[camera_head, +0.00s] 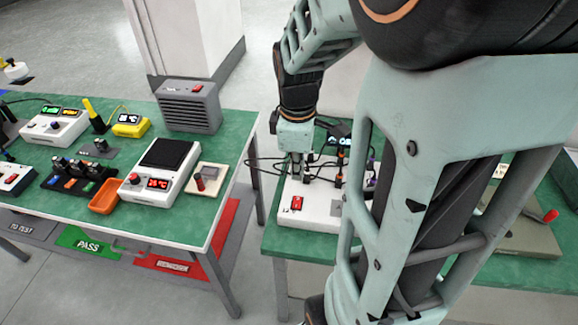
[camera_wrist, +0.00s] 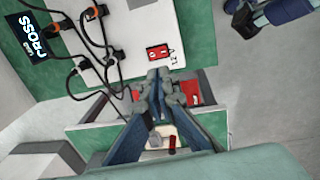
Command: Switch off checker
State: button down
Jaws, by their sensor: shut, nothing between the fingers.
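The white checker box (camera_head: 312,210) stands on the right-hand green table. It also shows in the wrist view (camera_wrist: 135,62), with dark cables and plugs on it. Its red switch (camera_head: 297,203) sits at the box's near left corner. In the wrist view the red switch (camera_wrist: 158,54) lies just beyond my fingertips. My gripper (camera_head: 298,177) is above the box, pointing down, with its fingers together and empty. In the wrist view my gripper (camera_wrist: 159,73) is near the switch; I cannot tell its height above the box. My arm hides the box's right part in the head view.
A lit display (camera_wrist: 38,38) stands beside the box. A floor gap separates the two tables.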

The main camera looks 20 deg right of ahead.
aim_at(298, 199)
jog(key=shift+r, duration=0.85)
jog(key=shift+w+d+r+b, duration=0.3)
jog(key=shift+w+b, duration=0.25)
jog(key=shift+b, duration=0.55)
jog(key=shift+f, duration=0.1)
jog(key=f, duration=0.4)
jog(key=f+b, duration=0.1)
jog(key=f, duration=0.3)
jog(key=w+f, duration=0.1)
jog(key=f, duration=0.3)
jog(key=shift+d+f+b, duration=0.25)
jog(key=shift+d+b, duration=0.05)
jog(key=shift+d, duration=0.05)
jog(key=shift+w+d+f, duration=0.1)
jog(key=shift+w+f, duration=0.1)
jog(key=shift+f, duration=0.45)
